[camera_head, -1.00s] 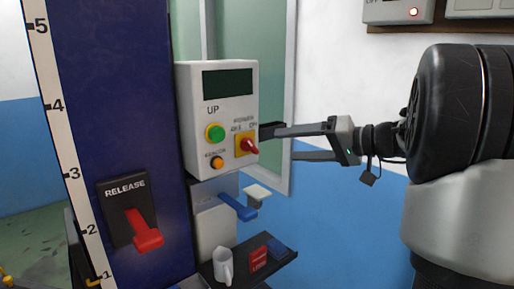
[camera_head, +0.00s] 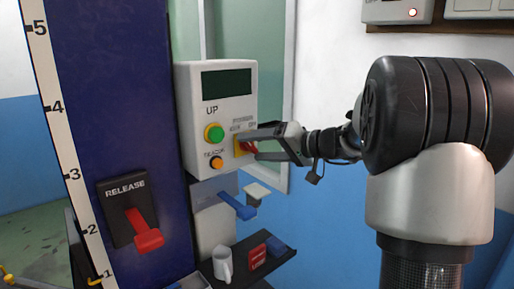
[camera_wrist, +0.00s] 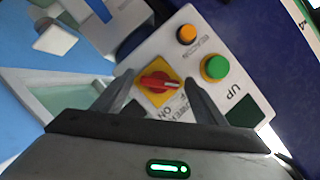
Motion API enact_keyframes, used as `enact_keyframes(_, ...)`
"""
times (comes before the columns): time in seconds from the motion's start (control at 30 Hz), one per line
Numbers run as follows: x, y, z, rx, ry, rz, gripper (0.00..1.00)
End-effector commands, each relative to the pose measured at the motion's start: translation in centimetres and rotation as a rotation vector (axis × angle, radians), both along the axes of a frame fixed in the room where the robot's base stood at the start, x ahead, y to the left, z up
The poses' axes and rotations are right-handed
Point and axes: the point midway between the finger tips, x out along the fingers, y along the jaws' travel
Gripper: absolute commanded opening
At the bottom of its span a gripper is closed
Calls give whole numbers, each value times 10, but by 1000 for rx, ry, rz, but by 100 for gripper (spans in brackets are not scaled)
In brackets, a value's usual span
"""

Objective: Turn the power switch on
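The power switch (camera_wrist: 152,83) is a red rotary knob on a yellow square plate, low on the right of the white control box (camera_head: 228,98). In the head view the knob (camera_head: 249,147) is partly covered by my gripper (camera_head: 246,146). My gripper's two fingers reach the box front from the right, one above and one below the knob. In the wrist view the open fingers (camera_wrist: 153,95) stand on either side of the knob, with gaps visible. I cannot tell whether either finger touches it. An "ON" label shows beside the plate.
A green button (camera_head: 214,133) and an orange button (camera_head: 216,163) sit left of the switch. A red release lever (camera_head: 146,231) is at left.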

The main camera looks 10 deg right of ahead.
Motion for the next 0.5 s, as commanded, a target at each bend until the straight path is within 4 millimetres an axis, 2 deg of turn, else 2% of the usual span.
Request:
enact_keyframes(0.03,0,0,0,0,0,0,55)
enact_keyframes(0.2,0,0,0,0,0,0,27)
enact_keyframes(0.5,0,-1,-2,28,15,0,26)
